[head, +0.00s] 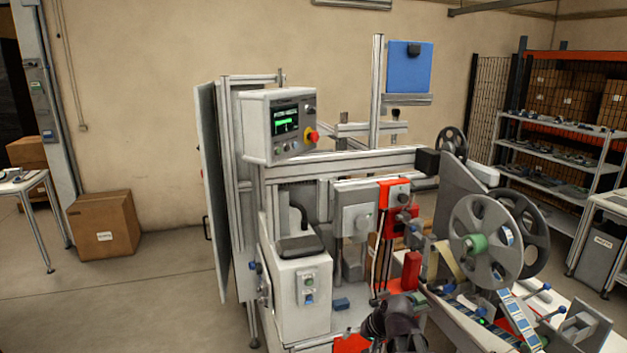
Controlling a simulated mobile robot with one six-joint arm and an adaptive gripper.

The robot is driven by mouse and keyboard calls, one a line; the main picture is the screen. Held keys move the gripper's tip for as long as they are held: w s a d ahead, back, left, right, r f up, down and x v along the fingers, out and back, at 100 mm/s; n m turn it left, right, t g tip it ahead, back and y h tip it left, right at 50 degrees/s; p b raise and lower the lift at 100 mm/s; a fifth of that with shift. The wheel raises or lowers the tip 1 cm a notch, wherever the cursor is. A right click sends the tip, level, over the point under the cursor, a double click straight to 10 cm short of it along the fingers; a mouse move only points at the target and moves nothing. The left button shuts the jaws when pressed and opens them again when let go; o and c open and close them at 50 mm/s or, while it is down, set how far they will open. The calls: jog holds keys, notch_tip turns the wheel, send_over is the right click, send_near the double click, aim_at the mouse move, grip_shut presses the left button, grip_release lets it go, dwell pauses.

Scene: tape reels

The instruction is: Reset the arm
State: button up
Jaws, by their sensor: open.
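My gripper (396,318) shows as a dark shape at the bottom edge of the head view, right of centre. It is in front of the machine's red parts and left of the tape reels. It is open, and I see nothing held in it. Its fingertips are hard to make out, and the rest of my arm is mostly out of the frame. A large grey tape reel (480,215) with a green hub stands upright on the machine at the right. Another dark reel (533,235) is partly hidden behind it.
The framed machine (305,290) fills the centre, with a control box (275,125) and a red button above. A red block (411,271) stands close behind my gripper. A cardboard box (104,224) sits on the left floor. Shelves (560,150) stand at right. Open floor lies at left.

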jog(key=s+d+f+n+g+h, duration=0.2)
jog(key=s+d+g+h, duration=0.1)
jog(key=s, duration=0.7)
jog(key=shift+d+f+n+g+h, duration=0.15)
jog(key=shift+d+n+g+h, duration=0.2)
jog(key=shift+d+h, duration=0.55)
jog(key=shift+c, duration=0.2)
dwell(0.4)
